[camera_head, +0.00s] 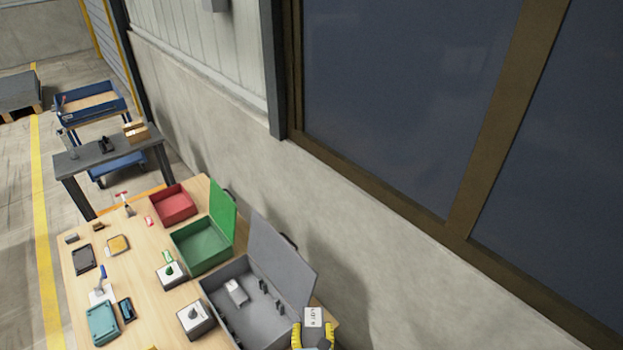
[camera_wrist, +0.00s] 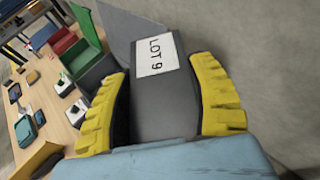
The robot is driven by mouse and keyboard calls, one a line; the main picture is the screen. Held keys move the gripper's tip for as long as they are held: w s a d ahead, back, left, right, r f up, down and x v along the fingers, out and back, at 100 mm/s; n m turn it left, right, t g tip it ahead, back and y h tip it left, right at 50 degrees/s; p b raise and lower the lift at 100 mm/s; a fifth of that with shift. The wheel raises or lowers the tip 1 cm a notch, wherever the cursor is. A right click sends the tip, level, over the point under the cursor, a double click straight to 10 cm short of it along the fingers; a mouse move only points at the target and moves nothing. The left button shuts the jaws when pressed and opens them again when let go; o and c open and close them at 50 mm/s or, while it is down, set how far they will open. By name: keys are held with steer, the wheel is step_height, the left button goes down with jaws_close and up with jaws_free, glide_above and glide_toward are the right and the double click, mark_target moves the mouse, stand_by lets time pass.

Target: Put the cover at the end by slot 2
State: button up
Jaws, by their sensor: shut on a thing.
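My gripper (camera_head: 313,330) is at the bottom of the head view, beside the right side of the open grey box (camera_head: 208,284). Its yellow fingers are shut on a dark grey block (camera_wrist: 158,108) with a white "LOT 9" label, seen clearly in the wrist view. The label also faces up in the head view. I cannot tell if this block is the cover. The grey box has its lid (camera_head: 280,258) raised against the wall side. Inside are a white piece (camera_head: 236,291) and several small dark upright parts (camera_head: 264,285). No slot number is readable.
A green box (camera_head: 200,247) with its lid up and a red box (camera_head: 172,204) stand farther along the wooden table (camera_head: 140,272). Two white blocks with knobs (camera_head: 193,318) stand left of the boxes. A teal case (camera_head: 102,323) lies near the left edge. The wall is close on the right.

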mark_target(312, 341)
steer(key=s+r+p, duration=0.1)
steer(key=r+p, duration=0.1)
steer(key=r, duration=0.1)
steer(key=r+p, duration=0.3)
steer(key=s+r+p, duration=0.1)
steer(key=r+p, duration=0.2)
steer(key=shift+s+a, duration=0.2)
steer(key=shift+s, duration=0.15)
steer(key=shift+f, duration=0.1)
